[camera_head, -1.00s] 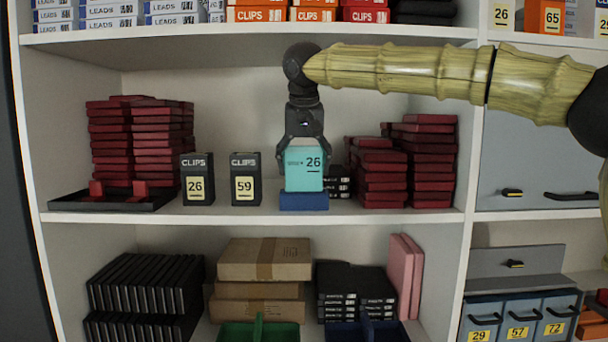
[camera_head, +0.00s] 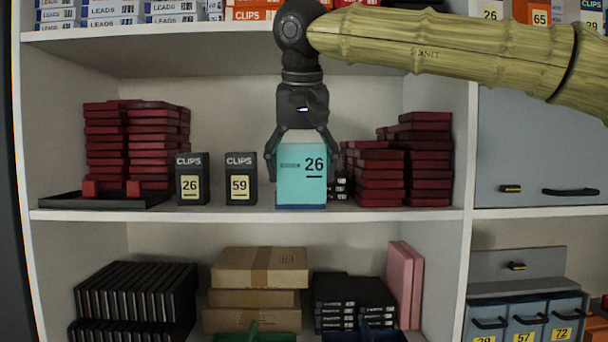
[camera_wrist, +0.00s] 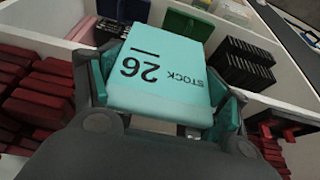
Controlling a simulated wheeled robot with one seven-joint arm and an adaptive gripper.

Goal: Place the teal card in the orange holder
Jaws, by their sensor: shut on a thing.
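The teal card (camera_head: 301,172), printed with 26, is upright in front of the middle shelf. My gripper (camera_head: 301,165) is shut on its side edges, with a finger on each side. In the wrist view, the teal card (camera_wrist: 160,85) fills the space between the fingers of my gripper (camera_wrist: 165,100). A thin strip of a blue block (camera_head: 301,206) shows at the card's lower edge; the rest is hidden behind the card. I cannot make out an orange holder for sure; an orange thing (camera_head: 545,14) labelled 65 stands at the upper right.
Black CLIPS boxes 26 (camera_head: 192,180) and 59 (camera_head: 241,180) stand left of the card. Stacks of dark red boxes (camera_head: 378,170) stand close on its right. A black tray with red uprights (camera_head: 105,199) lies at the left. The upper shelf edge (camera_head: 180,33) is near the arm.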

